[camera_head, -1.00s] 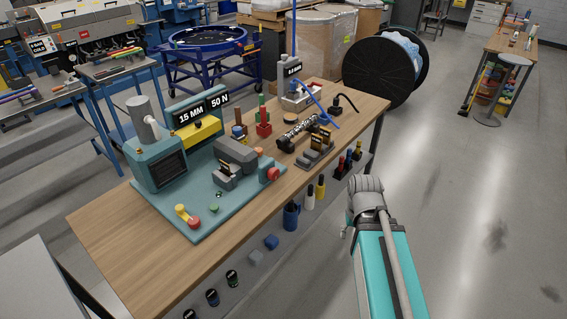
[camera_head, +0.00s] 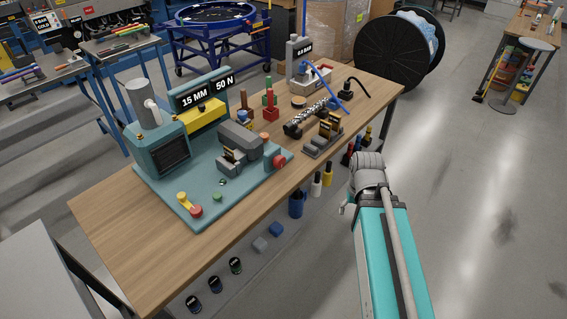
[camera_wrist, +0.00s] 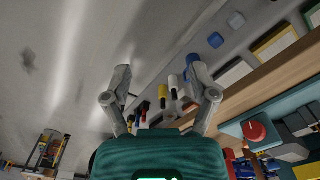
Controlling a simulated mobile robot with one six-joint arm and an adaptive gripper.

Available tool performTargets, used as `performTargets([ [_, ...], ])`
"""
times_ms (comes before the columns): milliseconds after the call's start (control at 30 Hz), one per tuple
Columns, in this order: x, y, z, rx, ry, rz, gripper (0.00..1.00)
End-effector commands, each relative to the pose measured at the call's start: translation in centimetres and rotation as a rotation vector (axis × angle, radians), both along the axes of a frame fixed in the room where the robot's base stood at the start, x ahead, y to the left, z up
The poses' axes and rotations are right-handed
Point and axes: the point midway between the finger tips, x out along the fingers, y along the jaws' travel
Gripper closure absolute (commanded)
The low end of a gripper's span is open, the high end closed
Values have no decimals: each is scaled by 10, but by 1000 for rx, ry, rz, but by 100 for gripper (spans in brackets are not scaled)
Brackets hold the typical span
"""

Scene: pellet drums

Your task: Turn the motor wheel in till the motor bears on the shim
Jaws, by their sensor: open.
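A teal machine (camera_head: 160,135) with a flat teal base (camera_head: 205,205) stands on the wooden bench. Its grey block (camera_head: 240,138), which looks like the motor, sits on the base. A red wheel (camera_head: 279,161) is at the block's right end, by the bench's front edge. What looks like the same wheel shows at the lower right of the wrist view (camera_wrist: 254,131). I cannot make out the shim. My gripper (camera_wrist: 158,68) is open and empty, out over the floor in front of the bench, apart from the wheel.
Bottles and caps (camera_head: 298,203) hang or stand along the bench's front side. A rod (camera_head: 306,118), small blocks (camera_head: 323,137) and a red post (camera_head: 271,106) stand on the bench's right half. The floor at right (camera_head: 470,220) is clear; a black spool (camera_head: 395,50) stands behind.

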Motion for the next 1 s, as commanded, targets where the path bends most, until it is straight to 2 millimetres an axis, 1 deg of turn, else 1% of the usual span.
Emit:
performTargets([
  [33, 2, 2, -2, 9, -6, 10, 6],
  [67, 3, 3, -4, 17, -11, 19, 0],
  [100, 6, 5, -6, 30, -19, 37, 0],
  [200, 15, 23, -13, 81, -53, 105, 0],
  [267, 22, 31, -18, 121, -85, 158, 0],
  [367, 38, 47, -26, 203, -159, 262, 0],
  [533, 71, 78, -36, 345, -349, 461, 0],
  [700, 106, 105, -35, 447, -589, 635, 0],
  [800, 125, 117, -31, 480, -737, 713, 0],
  [1000, 155, 127, -20, 487, -985, 803, 0],
])
